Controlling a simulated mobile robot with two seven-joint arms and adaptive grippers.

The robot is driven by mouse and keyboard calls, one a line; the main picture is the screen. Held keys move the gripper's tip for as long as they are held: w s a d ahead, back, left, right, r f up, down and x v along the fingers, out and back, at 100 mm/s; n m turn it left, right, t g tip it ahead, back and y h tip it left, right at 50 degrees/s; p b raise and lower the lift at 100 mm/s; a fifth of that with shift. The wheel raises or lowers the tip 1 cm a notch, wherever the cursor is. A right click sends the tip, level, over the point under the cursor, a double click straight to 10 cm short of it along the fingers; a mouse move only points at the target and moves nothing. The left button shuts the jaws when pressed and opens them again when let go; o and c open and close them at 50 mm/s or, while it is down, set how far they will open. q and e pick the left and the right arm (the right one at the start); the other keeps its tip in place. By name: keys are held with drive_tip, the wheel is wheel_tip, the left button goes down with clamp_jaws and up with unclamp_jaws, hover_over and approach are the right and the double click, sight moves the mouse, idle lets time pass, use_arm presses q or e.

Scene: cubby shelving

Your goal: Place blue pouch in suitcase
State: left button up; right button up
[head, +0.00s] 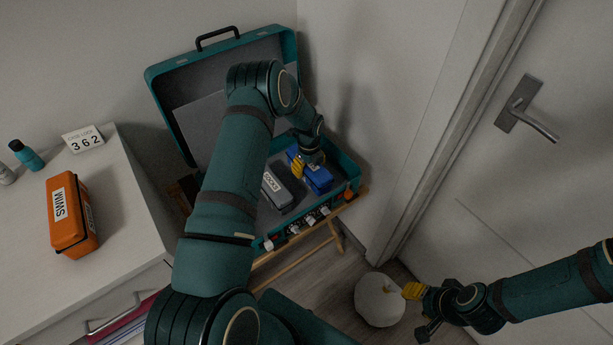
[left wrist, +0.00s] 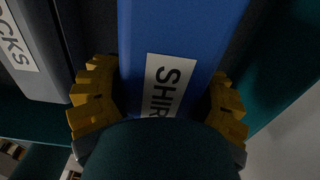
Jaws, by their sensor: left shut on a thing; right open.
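The blue pouch (head: 318,180) is inside the right part of the open teal suitcase (head: 346,166). In the left wrist view the blue pouch (left wrist: 180,30) bears a white label whose visible letters read "SHIR". My left gripper (head: 306,166) is shut on it, with yellow fingers on both sides in the left wrist view (left wrist: 160,108). I cannot tell whether the pouch rests on the suitcase floor. A grey pouch (head: 276,190) labelled "SOCKS" lies to its left in the suitcase. My right gripper (head: 418,312) is open and empty, low at the right.
The suitcase stands on a wooden folding stand (head: 318,241). An orange pouch (head: 70,215) labelled "SWIM", a sign reading 362 (head: 84,140) and a teal bottle (head: 27,155) are on the white dresser (head: 120,215). A round white object (head: 378,300) is near my right gripper. A door (head: 540,190) stands at right.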

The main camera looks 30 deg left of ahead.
sight(329, 180)
use_arm(q)
drive_tip(key=shift+f+b, duration=0.4)
drive_tip(key=shift+f, duration=1.4)
drive_tip(key=shift+f, duration=0.1)
drive_tip(key=o, duration=1.4)
drive_tip(key=shift+c, duration=0.2)
wheel_tip(329, 180, up, 12)
drive_tip(key=shift+p, duration=1.2)
drive_tip(key=s+d+f+n, duration=0.1)
drive_tip(key=d+n, duration=0.1)
drive_tip(key=d, duration=0.1)
drive_tip(key=s+d+f+n+h, duration=0.1)
drive_tip(key=s+d+n, duration=0.1)
drive_tip(key=d, duration=0.1)
drive_tip(key=s+d+f+n+h, duration=0.1)
drive_tip(key=s+d, duration=0.1)
drive_tip(key=d, duration=0.2)
drive_tip(key=shift+n+t, duration=0.3)
drive_tip(key=shift+n, duration=0.1)
drive_tip(key=s+d+n+h, duration=0.1)
drive_tip(key=s+d+n, duration=0.6)
drive_tip(key=s+n, duration=0.2)
drive_tip(key=s+d+r+n+t, duration=0.1)
drive_tip(key=s+d+n, duration=0.7)
drive_tip(key=s+n, duration=0.1)
drive_tip(key=shift+s+d+r+h, duration=0.15)
drive_tip(key=shift+s+r+h, duration=0.2)
drive_tip(key=shift+s, duration=0.55)
